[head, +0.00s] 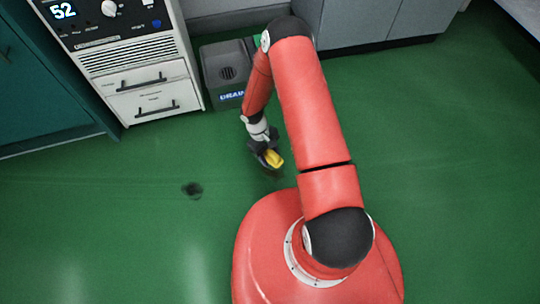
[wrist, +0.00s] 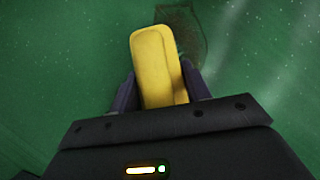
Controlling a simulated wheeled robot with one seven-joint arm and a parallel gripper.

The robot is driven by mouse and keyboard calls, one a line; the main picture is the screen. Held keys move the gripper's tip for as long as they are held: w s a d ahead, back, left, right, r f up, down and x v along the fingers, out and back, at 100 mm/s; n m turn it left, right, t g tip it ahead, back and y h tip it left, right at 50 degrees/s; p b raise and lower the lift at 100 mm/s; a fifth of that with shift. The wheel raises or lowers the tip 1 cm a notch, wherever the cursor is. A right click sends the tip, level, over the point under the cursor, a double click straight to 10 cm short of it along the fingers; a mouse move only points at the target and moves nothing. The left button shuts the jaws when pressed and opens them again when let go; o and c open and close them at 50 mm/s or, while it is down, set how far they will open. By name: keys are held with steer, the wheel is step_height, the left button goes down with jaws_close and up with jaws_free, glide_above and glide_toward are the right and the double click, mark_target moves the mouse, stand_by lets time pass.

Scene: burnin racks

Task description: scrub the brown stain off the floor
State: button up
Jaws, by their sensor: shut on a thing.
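My gripper (head: 268,154) is shut on a yellow sponge (head: 274,158), low over the green floor in the head view. In the wrist view the sponge (wrist: 158,62) stands out between the two dark fingers of my gripper (wrist: 158,88). A brown stain (wrist: 198,32) shows on the floor just beyond and to the right of the sponge's far end, partly hidden by it. In the head view only a small brownish bit (head: 271,173) shows below the sponge. I cannot tell whether the sponge touches the floor.
A grey box marked DRAIN (head: 222,75) stands behind the arm, beside a white drawer unit (head: 150,90) with a display. Grey cabinets (head: 375,20) line the back. Floor at right is clear.

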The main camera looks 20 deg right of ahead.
steer(key=shift+w+r, duration=0.1)
steer(key=shift+w, duration=0.25)
step_height(320, 180, up, 8)
steer(key=p, duration=0.4)
steer(key=shift+s, duration=0.15)
steer(key=shift+r, duration=0.1)
